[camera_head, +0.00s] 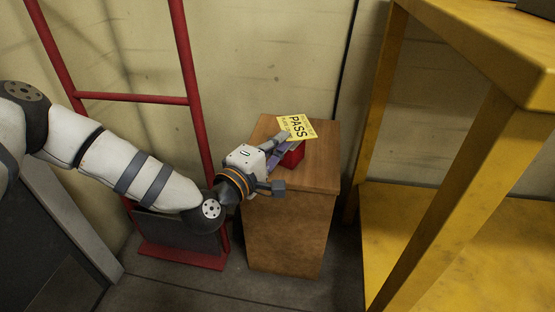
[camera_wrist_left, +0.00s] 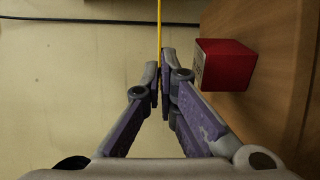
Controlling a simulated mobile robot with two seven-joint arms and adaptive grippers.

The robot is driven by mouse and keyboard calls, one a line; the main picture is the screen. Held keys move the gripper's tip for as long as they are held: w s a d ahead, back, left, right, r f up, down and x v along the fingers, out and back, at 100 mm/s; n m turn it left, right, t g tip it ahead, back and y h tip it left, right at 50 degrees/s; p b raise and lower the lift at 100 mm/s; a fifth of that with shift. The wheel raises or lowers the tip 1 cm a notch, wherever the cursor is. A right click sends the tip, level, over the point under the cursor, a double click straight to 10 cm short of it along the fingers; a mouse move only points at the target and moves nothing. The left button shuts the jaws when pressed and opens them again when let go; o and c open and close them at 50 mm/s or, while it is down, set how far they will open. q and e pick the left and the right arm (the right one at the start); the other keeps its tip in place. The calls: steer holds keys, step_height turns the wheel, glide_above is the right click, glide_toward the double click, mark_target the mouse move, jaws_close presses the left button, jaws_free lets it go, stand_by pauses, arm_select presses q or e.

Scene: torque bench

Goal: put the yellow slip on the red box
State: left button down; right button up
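The yellow slip (camera_head: 297,127) with "PASS" printed on it is held up at the fingertips of my left gripper (camera_head: 279,143). In the left wrist view the slip (camera_wrist_left: 159,35) shows edge-on as a thin yellow line between the closed fingertips (camera_wrist_left: 163,78). The red box (camera_head: 293,155) stands on the wooden cabinet, partly hidden behind the gripper and slip. In the left wrist view the red box (camera_wrist_left: 228,65) is just right of the fingers, apart from the slip. My right gripper is in neither view.
The wooden cabinet (camera_head: 290,230) has a bare top around the red box. A red metal frame (camera_head: 130,97) stands at its left, close to my left arm. A yellow shelf unit (camera_head: 440,215) stands at the right. A wall is behind.

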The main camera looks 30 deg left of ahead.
arm_select(q)
steer(key=f+b, duration=0.1)
steer(key=f, duration=0.1)
steer(key=a+f, duration=0.1)
steer(key=f, duration=0.1)
steer(key=shift+w+f+b, duration=0.2)
steer(key=shift+f+b, duration=0.15)
steer(key=shift+f, duration=0.05)
steer(key=shift+r, duration=0.2)
steer(key=c, duration=2.3)
jaws_free()
steer(key=shift+f, duration=0.2)
steer(key=o, duration=0.5)
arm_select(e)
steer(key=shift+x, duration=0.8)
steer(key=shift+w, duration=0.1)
arm_select(q)
steer(key=shift+r, duration=0.2)
steer(key=s+a+p, duration=0.1)
steer(key=s+p, duration=0.2)
steer(key=s, duration=0.9)
steer(key=shift+a, duration=0.2)
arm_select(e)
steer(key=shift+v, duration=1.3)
